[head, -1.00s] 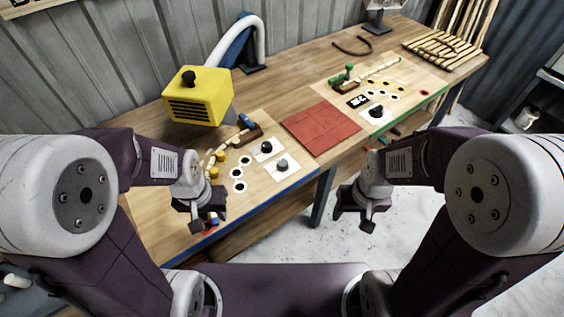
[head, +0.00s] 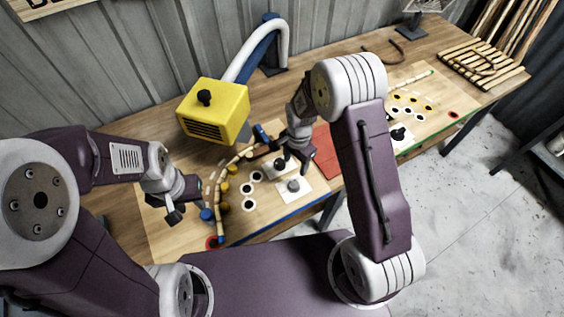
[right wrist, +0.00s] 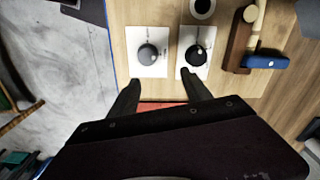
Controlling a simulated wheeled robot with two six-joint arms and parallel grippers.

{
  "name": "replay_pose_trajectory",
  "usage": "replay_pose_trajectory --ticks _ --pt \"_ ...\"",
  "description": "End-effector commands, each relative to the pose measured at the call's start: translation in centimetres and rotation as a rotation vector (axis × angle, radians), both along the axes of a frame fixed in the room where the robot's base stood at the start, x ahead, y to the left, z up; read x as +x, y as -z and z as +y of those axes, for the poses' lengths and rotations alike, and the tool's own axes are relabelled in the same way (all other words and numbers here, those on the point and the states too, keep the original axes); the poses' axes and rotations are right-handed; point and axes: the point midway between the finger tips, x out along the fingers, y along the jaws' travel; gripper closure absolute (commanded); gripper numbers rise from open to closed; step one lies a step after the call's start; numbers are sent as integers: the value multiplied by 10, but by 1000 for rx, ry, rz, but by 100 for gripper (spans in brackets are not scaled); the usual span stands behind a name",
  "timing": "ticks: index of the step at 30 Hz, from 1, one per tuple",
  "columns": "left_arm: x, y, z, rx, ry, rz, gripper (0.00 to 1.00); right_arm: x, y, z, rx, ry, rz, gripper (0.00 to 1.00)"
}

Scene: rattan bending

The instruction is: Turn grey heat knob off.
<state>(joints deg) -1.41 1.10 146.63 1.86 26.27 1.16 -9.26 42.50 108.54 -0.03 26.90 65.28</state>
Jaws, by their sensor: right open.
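The grey heat knob (head: 293,185) sits on a white plate near the front edge of the left work board. It also shows in the right wrist view (right wrist: 148,54); its setting is too small to read. A black knob (right wrist: 195,55) sits on a similar plate beside it, and in the head view it is partly covered (head: 280,163). My right gripper (head: 294,164) is open, close by the two knobs. In the right wrist view its spread fingertips (right wrist: 160,78) are just short of the knobs, with nothing between them. My left gripper (head: 174,214) hangs at the board's left side; its jaw opening is unclear.
A yellow heater box (head: 213,108) stands behind the board. A row of light rattan with yellow and blue pegs (head: 222,190) lies left of the knobs. A red tiled mat (head: 325,160) is partly hidden behind my right arm. A blue-handled clamp (right wrist: 265,62) is beside the black knob.

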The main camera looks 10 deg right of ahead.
Motion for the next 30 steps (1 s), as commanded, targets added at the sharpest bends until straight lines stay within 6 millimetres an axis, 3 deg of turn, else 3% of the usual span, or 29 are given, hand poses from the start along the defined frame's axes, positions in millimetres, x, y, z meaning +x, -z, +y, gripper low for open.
replay_pose_trajectory --ticks 2,8,21,30 --pt "0 -10 0 0 0 1 64 -11 3 3 -6 -13 37 43" --pt "-1 -9 0 0 0 2 64 -12 12 3 -6 -17 39 43" --pt "0 -27 0 0 0 1 64 -13 88 3 -6 -17 37 43" --pt "0 -27 0 0 0 1 64 -12 96 4 -6 -17 35 43"
